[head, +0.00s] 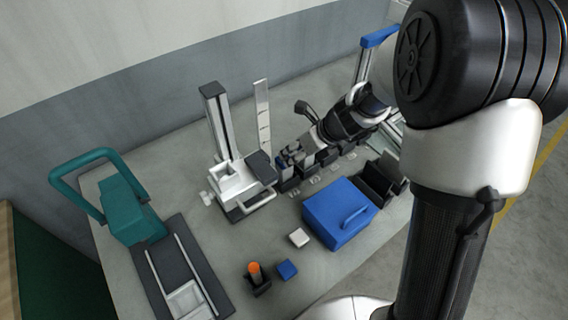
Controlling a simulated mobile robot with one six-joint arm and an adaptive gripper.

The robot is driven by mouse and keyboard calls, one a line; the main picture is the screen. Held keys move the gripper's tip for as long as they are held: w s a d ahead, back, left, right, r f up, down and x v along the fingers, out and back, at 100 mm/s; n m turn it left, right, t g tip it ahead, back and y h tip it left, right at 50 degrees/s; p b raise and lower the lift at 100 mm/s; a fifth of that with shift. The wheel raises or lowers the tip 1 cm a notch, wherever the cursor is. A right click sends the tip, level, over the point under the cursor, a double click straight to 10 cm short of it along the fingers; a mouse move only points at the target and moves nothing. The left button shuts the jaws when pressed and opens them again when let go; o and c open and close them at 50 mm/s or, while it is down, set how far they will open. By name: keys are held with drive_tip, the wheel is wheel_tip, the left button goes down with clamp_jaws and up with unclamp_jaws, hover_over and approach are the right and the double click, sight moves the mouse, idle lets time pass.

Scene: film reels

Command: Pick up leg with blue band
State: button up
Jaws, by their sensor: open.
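My gripper (297,153) is over a row of small dark holders (286,184) in the middle of the table, reaching in from the upper right. Its jaws are open, and nothing shows clearly between them. Short grey upright pieces show at the holders beside the jaws, partly covered by my gripper. I cannot make out a blue band on any of them, so I cannot tell which is the leg with the blue band. Whether the jaws touch any piece is also unclear.
A blue box (338,212) with a handle stands in front of the holders. A white-based column stand (222,130) is left of them, with a teal machine (132,212) further left. An orange-topped cylinder (255,272), blue block (287,269) and white block (299,237) are near the front.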

sight(284, 159)
drive_tip(key=b+x, duration=0.1)
drive_tip(key=x, duration=0.2)
drive_tip(key=b+x, duration=0.1)
drive_tip(key=x, duration=0.2)
drive_tip(key=shift+w+r+b, duration=0.1)
drive_tip(key=shift+w+b, duration=0.1)
drive_tip(key=shift+b, duration=0.1)
drive_tip(key=shift+s+r, duration=0.1)
drive_tip(key=shift+r, duration=0.05)
drive_tip(key=shift+d, duration=0.1)
drive_tip(key=shift+c, duration=0.5)
clamp_jaws()
